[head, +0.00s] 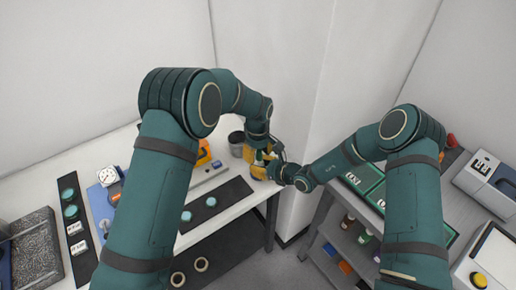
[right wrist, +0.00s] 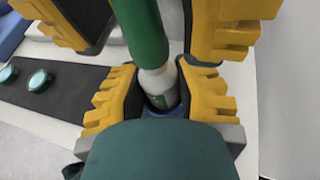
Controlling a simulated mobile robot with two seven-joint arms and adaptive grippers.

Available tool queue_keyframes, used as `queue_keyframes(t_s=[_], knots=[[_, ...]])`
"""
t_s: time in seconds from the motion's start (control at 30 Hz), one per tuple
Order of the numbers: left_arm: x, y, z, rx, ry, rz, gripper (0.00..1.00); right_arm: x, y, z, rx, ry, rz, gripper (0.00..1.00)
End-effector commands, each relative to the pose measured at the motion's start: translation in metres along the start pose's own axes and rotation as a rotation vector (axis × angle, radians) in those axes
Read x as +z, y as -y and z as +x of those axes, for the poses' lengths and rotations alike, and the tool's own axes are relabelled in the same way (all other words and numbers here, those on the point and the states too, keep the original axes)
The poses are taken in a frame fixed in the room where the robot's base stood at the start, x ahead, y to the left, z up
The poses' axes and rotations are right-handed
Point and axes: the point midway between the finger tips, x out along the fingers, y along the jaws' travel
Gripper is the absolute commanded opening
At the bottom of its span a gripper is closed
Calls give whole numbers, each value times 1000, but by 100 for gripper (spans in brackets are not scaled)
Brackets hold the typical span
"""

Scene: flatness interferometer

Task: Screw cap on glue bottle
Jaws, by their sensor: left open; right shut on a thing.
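The white glue bottle (right wrist: 158,82) with a green label stands between the fingers of my right gripper (right wrist: 162,95), which is shut on it. A long green cap (right wrist: 139,30) sits at the bottle's white top, in line with it; I cannot tell whether its thread is engaged. The yellow fingers of my left gripper (right wrist: 150,22) stand apart on both sides of the cap, open. In the head view both grippers meet at the bench's right end, left (head: 262,148) above right (head: 268,170), and mostly hide the bottle. A dark blue surface shows below the bottle.
A black mat (head: 232,191) with teal discs lies left of the grippers. A grey cup (head: 236,137) stands close behind. A white wall corner (head: 305,130) is just right of the grippers. A shelf cart (head: 340,228) with green trays stands at the right.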

Motion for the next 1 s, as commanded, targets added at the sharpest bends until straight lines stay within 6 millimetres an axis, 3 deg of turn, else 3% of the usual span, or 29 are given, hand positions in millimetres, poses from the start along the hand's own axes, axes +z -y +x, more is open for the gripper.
queue_keyframes(t_s=[0.27, 0.4, 0.87, 1.0], knots=[[0, 0, 0, 0, 0, 0, 50, 0, 0, 0, 0, 0, 0, 0], [0, 0, 0, 0, 0, 0, 1, 0, 0, 0, 0, 0, 0, 0], [-1, 1, 1, -2, 0, 11, 0, 0, 1, 0, -2, 0, 1, 0], [-1, 1, 1, -2, 1, 154, 0, 0, 1, 0, -3, 0, 1, 0]])
